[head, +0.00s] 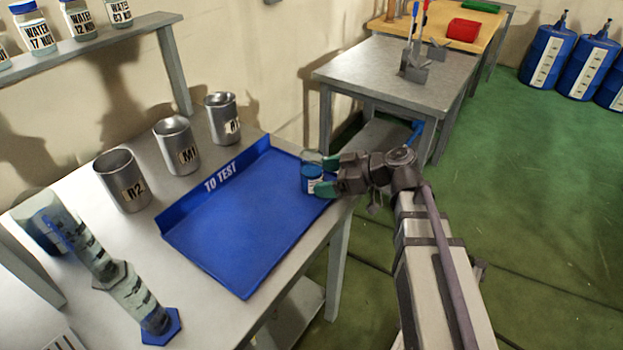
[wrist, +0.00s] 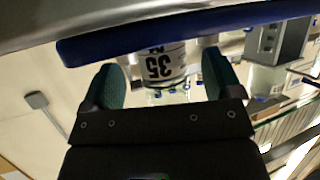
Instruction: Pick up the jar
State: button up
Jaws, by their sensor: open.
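The jar (head: 311,174) is at the right back corner of the blue TO TEST tray (head: 235,225). It has a clear upper part, blue lower down, and a white label. In the wrist view the jar (wrist: 163,66) shows an upside-down "35" on its label; the blue tray edge (wrist: 185,36) crosses in front of part of it. My gripper (head: 326,175) is at the jar's right side, with its green fingers pointing at it. In the wrist view my gripper (wrist: 164,78) is open, with the jar between the fingers and a gap visible on each side.
Metal beakers (head: 176,146) stand behind the tray. Labelled water bottles (head: 80,18) line a shelf above. A second metal table (head: 385,70) is behind my gripper. Open green floor lies to the right.

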jog(key=shift+x, duration=1.2)
jog(key=c, duration=1.1)
jog(key=shift+r, duration=0.15)
notch_tip(320, 180, up, 10)
jog(key=p, duration=0.9)
jog(key=shift+p, duration=0.4)
